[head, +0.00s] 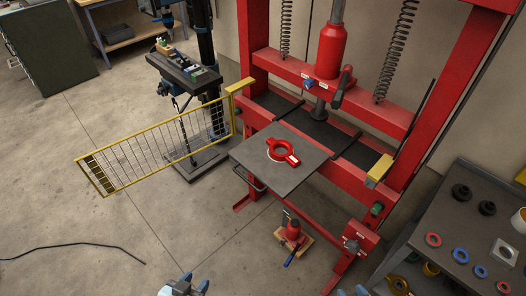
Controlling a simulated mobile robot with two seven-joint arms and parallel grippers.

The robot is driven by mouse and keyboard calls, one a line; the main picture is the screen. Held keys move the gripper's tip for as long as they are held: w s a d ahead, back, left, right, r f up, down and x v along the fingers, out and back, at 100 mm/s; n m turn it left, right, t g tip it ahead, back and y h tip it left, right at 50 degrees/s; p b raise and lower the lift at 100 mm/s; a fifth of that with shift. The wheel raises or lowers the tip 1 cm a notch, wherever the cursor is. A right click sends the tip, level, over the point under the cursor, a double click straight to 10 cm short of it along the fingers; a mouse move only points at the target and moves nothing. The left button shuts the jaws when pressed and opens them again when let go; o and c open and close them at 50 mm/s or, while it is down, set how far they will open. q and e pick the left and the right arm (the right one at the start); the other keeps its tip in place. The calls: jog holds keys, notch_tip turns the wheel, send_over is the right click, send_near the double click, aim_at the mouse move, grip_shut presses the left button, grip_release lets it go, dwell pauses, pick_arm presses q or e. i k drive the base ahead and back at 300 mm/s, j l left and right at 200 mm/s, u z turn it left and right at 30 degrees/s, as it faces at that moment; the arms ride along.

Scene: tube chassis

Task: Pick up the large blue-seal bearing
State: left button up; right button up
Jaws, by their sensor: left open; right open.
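A larger blue-seal bearing (461,255) lies on the top of the dark grey cart (415,240) at the right. A smaller blue ring (480,272) lies just below and right of it. My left gripper (194,283) shows at the bottom edge, left of centre, open and over the floor, far from the cart. My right gripper (351,292) only just shows at the bottom edge, left of the cart and apart from the bearing. It is open, and most of it is cut off by the frame. I see nothing held in either gripper.
Red rings (433,240), black round parts (461,192) and a pale square block (504,252) share the cart top. A yellow mesh gate (160,150) swings out left. Floor at lower left is mostly clear.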

aim_at(466, 256)
jog(key=z, duration=1.7)
jog(key=i+l, duration=0.55)
jog(key=i+l+u, duration=0.1)
jog(key=u, duration=0.35)
jog(key=l+u, duration=0.15)
jog(key=u, duration=0.25)
jog(key=i+l+u, duration=0.1)
jog(key=u, duration=0.35)
jog(key=i+l+u, duration=0.2)
jog(key=l, duration=0.5)
jog(key=k, duration=0.1)
